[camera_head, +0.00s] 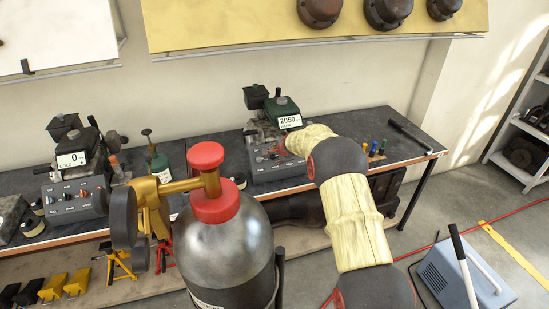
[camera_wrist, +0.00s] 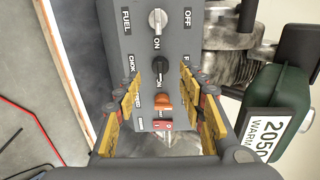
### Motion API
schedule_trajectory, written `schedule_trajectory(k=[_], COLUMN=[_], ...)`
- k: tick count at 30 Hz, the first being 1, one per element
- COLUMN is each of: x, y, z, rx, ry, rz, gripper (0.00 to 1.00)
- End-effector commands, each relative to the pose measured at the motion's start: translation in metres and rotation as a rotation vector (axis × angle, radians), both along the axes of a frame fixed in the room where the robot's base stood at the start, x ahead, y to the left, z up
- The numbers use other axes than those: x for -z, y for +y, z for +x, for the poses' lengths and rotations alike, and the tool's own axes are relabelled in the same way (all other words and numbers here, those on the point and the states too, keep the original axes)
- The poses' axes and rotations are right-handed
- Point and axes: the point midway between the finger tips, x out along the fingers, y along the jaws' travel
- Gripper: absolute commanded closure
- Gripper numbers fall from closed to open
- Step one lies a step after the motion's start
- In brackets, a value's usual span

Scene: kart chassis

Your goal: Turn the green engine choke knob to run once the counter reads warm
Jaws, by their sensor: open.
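The green-tanked engine (camera_head: 283,105) stands on the bench at centre right. Its counter (camera_head: 289,121) reads 2050; in the wrist view the counter (camera_wrist: 268,132) shows 2050 and WARM. Its grey control panel (camera_head: 277,168) fills the middle of the wrist view. The black choke knob (camera_wrist: 160,68) is there, beside a partly hidden label starting CHOK. My gripper (camera_wrist: 165,92) is open over the panel, its yellow fingers either side of the knob's row and apart from the knob. I cannot tell the knob's exact setting.
On the same panel, a silver fuel knob (camera_wrist: 157,20) lies above the choke knob, an orange lever (camera_wrist: 163,103) and red switch (camera_wrist: 162,125) below. A second engine's counter (camera_head: 72,159) reads 0 COLD at left. A large gas cylinder (camera_head: 225,250) stands in front of the bench.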

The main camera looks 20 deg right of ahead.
Motion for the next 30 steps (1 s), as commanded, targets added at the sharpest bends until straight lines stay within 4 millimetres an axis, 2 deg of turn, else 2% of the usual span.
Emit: schedule_trajectory(k=[3, 9, 15, 24, 30], x=[0.014, 0.029, 0.035, 0.035, 0.035], y=[0.000, 0.000, 0.000, 0.000, 0.000], z=[0.012, 0.027, 0.035, 0.036, 0.036], rx=[-0.001, -0.002, -0.001, -0.002, -0.001], ry=[0.001, 0.001, 0.000, 0.000, 0.000], rz=[-0.001, -0.001, 0.000, -0.001, -0.001], gripper=[0.60, 0.60, 0.60, 0.60, 0.71])
